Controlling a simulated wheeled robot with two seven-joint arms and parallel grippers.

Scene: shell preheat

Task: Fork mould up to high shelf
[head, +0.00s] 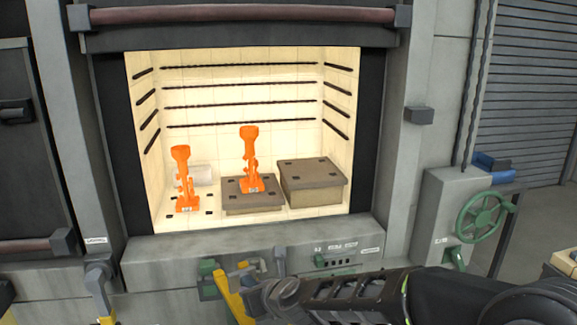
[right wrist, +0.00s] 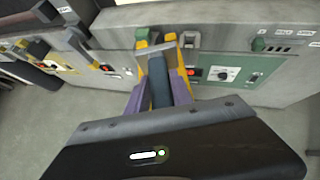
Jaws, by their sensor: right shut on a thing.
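Two orange moulds stand in the open furnace in the head view. One mould (head: 184,178) is at the left on the furnace floor; the other (head: 250,160) stands upright on the low middle block (head: 233,205). The taller block at the right, the high shelf (head: 311,170), has a bare top. My right gripper (head: 243,283) is below the furnace opening, in front of the control ledge. In the right wrist view its yellow fingers (right wrist: 157,52) are shut around a dark blue-grey bar (right wrist: 160,88) with a pale crosspiece at its far end. The bar's full shape is hidden. My left gripper is not in view.
A pale cylinder (head: 201,177) lies behind the left mould. The ledge (head: 170,262) below the opening carries controls and handles. A green handwheel (head: 480,217) is at the right. A green control panel (right wrist: 225,75) shows in the right wrist view.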

